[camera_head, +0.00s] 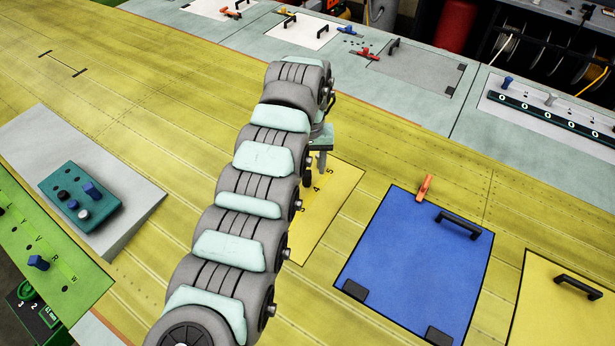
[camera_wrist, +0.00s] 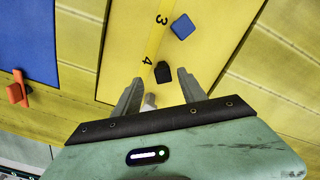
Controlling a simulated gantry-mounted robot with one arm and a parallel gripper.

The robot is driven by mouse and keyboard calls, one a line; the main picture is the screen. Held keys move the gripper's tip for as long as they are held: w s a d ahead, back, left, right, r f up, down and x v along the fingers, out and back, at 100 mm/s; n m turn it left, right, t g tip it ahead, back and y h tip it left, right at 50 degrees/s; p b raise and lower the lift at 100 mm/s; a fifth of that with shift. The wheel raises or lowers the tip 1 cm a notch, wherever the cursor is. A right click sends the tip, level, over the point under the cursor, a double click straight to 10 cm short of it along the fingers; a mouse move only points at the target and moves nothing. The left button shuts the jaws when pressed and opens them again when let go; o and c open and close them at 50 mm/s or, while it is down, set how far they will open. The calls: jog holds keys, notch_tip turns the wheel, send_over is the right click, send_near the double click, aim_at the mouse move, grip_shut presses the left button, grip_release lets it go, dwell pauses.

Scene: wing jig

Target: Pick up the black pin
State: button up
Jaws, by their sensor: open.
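The black pin (camera_wrist: 163,73) stands on a yellow panel strip in the wrist view, near the painted number 4. My gripper (camera_wrist: 160,84) is open, with one finger on each side of the pin's near area; the pin shows just beyond the gap between the fingertips, and I see no contact. A blue pin (camera_wrist: 182,26) stands farther up the strip near the 3. A pale grey pin (camera_wrist: 150,101) shows between the fingers, partly hidden by the gripper body. In the head view my gripper (camera_head: 319,165) hangs over the yellow panel (camera_head: 335,205), and the pins there are hidden.
A blue panel (camera_head: 415,260) with a black handle and an orange clamp (camera_head: 424,188) lies right of the yellow panel. A teal block (camera_head: 80,198) with several pins sits on a grey wedge at left. The yellow wing surface between is mostly clear.

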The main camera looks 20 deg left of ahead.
aim_at(307, 173)
jog(key=f, duration=0.2)
jog(key=f+p, duration=0.1)
jog(key=f, duration=0.2)
jog(key=shift+s+a, duration=0.1)
jog(key=shift+a, duration=0.1)
grip_shut()
dwell(0.4)
